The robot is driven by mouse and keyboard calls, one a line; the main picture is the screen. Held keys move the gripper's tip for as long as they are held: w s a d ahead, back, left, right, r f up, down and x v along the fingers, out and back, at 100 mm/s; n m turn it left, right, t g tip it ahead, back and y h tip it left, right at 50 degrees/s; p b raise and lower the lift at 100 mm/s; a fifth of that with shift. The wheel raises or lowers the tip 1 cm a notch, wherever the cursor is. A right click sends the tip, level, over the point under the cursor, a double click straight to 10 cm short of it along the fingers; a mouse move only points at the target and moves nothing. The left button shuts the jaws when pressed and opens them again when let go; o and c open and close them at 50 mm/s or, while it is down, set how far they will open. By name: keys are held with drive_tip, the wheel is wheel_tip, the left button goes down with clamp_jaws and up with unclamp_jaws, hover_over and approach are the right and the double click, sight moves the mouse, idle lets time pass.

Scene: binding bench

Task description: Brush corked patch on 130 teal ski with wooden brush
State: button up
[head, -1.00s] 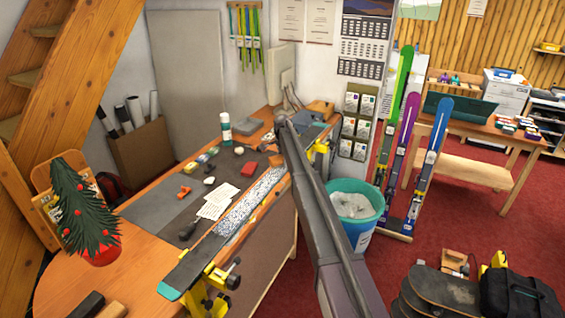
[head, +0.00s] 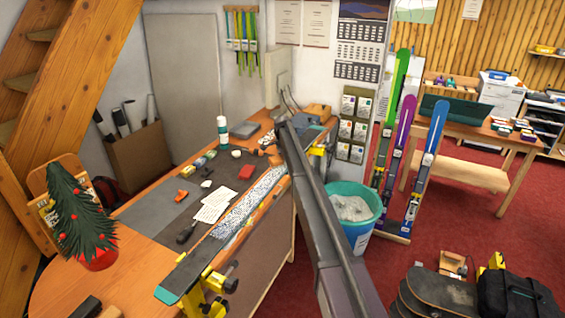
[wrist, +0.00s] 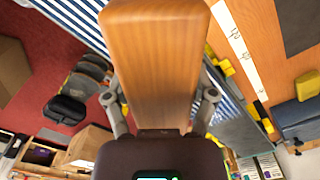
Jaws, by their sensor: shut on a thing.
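The ski (head: 187,272) lies along the front edge of the bench, dark with a teal end nearest me. A long white-and-blue patterned stretch (head: 247,205) covers its middle; I cannot make out a separate corked patch or the number. In the wrist view the ski shows as a striped band (wrist: 75,22) passing behind the brush. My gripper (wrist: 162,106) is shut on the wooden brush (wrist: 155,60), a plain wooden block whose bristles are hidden. In the head view my arm hides most of the gripper, near the ski's far part. Contact between brush and ski cannot be told.
Yellow vises (head: 208,290) hold the ski. A small decorated tree (head: 78,215) is at the left. A teal bin (head: 357,190) and upright skis (head: 424,165) stand right of my arm.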

drive_tip(key=shift+w+d, duration=0.1)
drive_tip(key=shift+w, duration=0.05)
drive_tip(key=shift+w+d, duration=0.35)
drive_tip(key=shift+w, duration=0.3)
drive_tip(key=shift+w+d, duration=0.35)
drive_tip(key=shift+w, duration=0.25)
drive_tip(key=shift+w+d, duration=0.35)
drive_tip(key=shift+w, duration=0.3)
drive_tip(key=shift+w+d, duration=0.35)
drive_tip(key=shift+w, duration=0.25)
drive_tip(key=shift+s, duration=0.1)
drive_tip(key=shift+s+a, duration=0.35)
drive_tip(key=shift+s, duration=0.25)
drive_tip(key=shift+s+a, duration=0.35)
drive_tip(key=shift+s, duration=0.25)
drive_tip(key=shift+s+a, duration=0.1)
